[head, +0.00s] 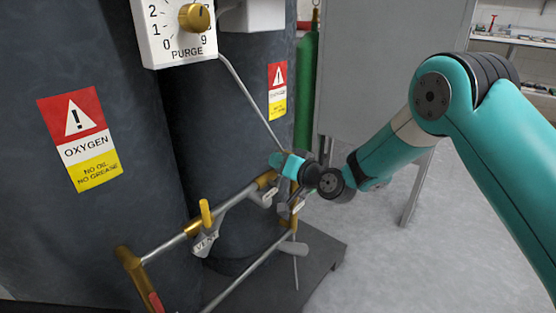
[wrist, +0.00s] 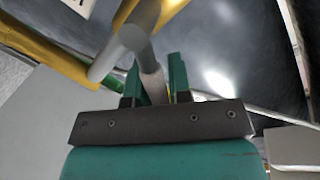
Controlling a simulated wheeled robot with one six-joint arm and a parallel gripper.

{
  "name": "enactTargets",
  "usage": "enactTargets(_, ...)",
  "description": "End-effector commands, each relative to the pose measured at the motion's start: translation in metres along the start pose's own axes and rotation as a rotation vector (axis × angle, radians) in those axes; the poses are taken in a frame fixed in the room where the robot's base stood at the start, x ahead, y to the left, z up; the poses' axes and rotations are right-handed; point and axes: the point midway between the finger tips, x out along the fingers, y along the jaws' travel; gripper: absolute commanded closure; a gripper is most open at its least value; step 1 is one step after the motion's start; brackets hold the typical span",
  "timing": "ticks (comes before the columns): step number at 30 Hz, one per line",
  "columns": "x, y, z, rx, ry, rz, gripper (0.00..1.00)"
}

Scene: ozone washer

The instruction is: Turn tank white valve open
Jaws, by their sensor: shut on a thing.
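In the wrist view, the two teal fingers of my gripper (wrist: 155,75) stand on either side of a whitish valve lever (wrist: 152,84) and are shut on it. The lever runs up to a grey round-ended stem (wrist: 134,40) under a brass fitting. In the head view, my wrist is at the right end of the pipe frame (head: 160,248), by a brass corner. The fingertips and most of the held lever are hidden there behind the wrist and fittings.
A yellow-handled valve (head: 206,213) with a tag sits left on the same pipe. Two dark tanks (head: 100,40) with oxygen labels stand close behind. A purge dial box (head: 172,30) is above. A green cylinder (head: 306,90) and grey cabinet (head: 385,75) stand behind; floor right is clear.

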Motion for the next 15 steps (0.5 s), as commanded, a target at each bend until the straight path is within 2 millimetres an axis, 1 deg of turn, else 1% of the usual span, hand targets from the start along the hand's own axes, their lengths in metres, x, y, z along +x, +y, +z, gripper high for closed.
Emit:
enactTargets(13,-0.0004,0.0028,-0.0021,0.008,0.003,0.004,1.0)
enactTargets(14,-0.0004,0.0029,-0.0021,0.008,0.003,0.004,0.76)
enactTargets(15,-0.0004,0.0028,-0.0021,0.008,0.003,0.004,0.67)
